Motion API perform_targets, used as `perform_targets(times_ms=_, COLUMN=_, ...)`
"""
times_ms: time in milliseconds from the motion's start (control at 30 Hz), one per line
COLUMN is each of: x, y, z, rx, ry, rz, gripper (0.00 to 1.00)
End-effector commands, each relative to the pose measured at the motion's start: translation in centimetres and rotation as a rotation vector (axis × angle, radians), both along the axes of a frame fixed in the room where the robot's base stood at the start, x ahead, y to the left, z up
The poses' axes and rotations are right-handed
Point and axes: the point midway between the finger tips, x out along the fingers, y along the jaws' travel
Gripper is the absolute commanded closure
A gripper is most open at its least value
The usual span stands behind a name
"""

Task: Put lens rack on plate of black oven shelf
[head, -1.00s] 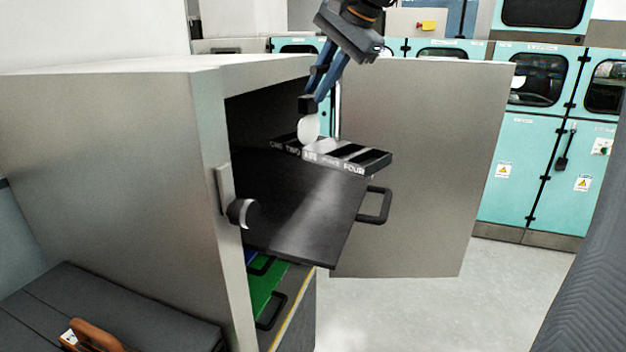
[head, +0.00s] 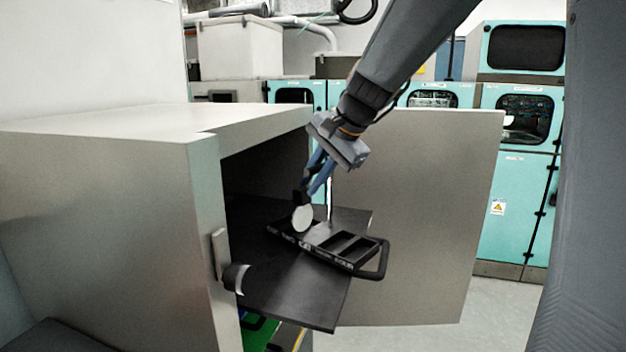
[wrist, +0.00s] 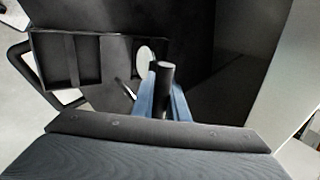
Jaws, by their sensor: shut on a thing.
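The lens rack (head: 342,257) is a long black holder with open slots and white lettering along its front edge. A white oval disc (head: 302,218) stands at its left part. My gripper (head: 308,190), with blue fingers, is shut on the rack's dark upright grip. In the wrist view the fingers close around this black round-ended post (wrist: 166,78), with the rack's slots (wrist: 87,60) to the left. The rack is over the black oven shelf's plate (head: 285,298), which is pulled out of the oven. I cannot tell whether rack and plate touch.
The grey oven (head: 100,200) stands at left, its door (head: 430,220) swung open to the right. A green shelf (head: 258,333) lies below. Teal cabinets (head: 515,210) stand behind.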

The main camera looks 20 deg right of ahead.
Motion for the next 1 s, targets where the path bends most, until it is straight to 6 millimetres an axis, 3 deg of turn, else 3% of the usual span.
perform_targets(times_ms=333, x=0.1, y=0.0, z=-0.5, rx=0.0, ry=-0.004, rz=0.0, gripper=1.0)
perform_targets(times_ms=367, x=0.0, y=0.0, z=-0.6, rx=-0.001, ry=-0.002, rz=0.0, gripper=0.83)
perform_targets(times_ms=467, x=0.0, y=0.0, z=-0.5, rx=-0.001, ry=-0.002, rz=-0.001, gripper=0.68)
perform_targets(times_ms=767, x=0.0, y=0.0, z=-0.4, rx=-0.001, ry=-0.002, rz=-0.001, gripper=0.68)
perform_targets(times_ms=1000, x=-1.1, y=-0.9, z=1.7, rx=-0.002, ry=-0.006, rz=-0.001, gripper=0.68)
